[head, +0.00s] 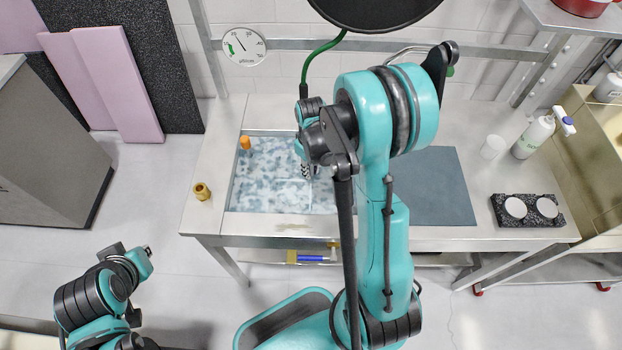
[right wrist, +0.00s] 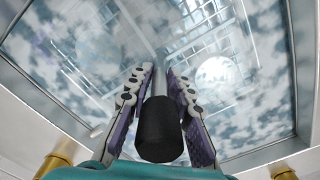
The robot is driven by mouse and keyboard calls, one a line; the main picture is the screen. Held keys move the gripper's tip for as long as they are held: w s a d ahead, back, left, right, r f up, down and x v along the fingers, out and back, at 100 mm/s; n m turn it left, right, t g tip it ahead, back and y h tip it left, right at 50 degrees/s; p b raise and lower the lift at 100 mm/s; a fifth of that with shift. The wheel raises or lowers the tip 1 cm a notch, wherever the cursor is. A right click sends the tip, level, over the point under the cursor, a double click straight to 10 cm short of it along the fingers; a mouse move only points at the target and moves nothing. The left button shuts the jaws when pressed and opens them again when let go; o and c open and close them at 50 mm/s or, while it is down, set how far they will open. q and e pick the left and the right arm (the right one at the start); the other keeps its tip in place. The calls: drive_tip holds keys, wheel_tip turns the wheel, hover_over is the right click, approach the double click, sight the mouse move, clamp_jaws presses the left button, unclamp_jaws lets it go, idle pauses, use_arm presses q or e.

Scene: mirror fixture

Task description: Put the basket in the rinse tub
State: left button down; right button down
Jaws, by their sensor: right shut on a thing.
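The rinse tub (head: 262,195) is a rectangular basin set into the bench, its surface mottled blue and white. My right gripper (head: 306,172) points down over its middle. In the right wrist view my right gripper (right wrist: 158,105) is shut on a black handle grip (right wrist: 158,130) with a metal rod running away from it. Wire mesh of the basket (right wrist: 205,40) shows faintly within the tub area beyond the fingers; its exact depth is unclear. In the head view my arm hides most of the basket. My left gripper (head: 141,260) is at lower left, away from the bench, its jaws unclear.
An orange knob (head: 245,142) and a brass fitting (head: 201,191) are at the tub's left. A grey mat (head: 435,190) lies right of my arm. Farther right are a black block with white discs (head: 528,209), a white cup (head: 492,147) and a bottle (head: 534,136). A green hose (head: 315,57) hangs behind.

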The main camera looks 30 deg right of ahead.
sight(311, 181)
wheel_tip(311, 181, down, 4)
drive_tip(key=shift+f+b, duration=0.25)
drive_tip(key=shift+b, duration=0.55)
drive_tip(key=shift+r, duration=0.1)
drive_tip(key=c, duration=1.7)
unclamp_jaws()
drive_tip(key=shift+f, duration=0.2)
drive_tip(key=o, duration=0.4)
drive_tip(key=shift+c, duration=0.2)
drive_tip(key=shift+r, duration=0.2)
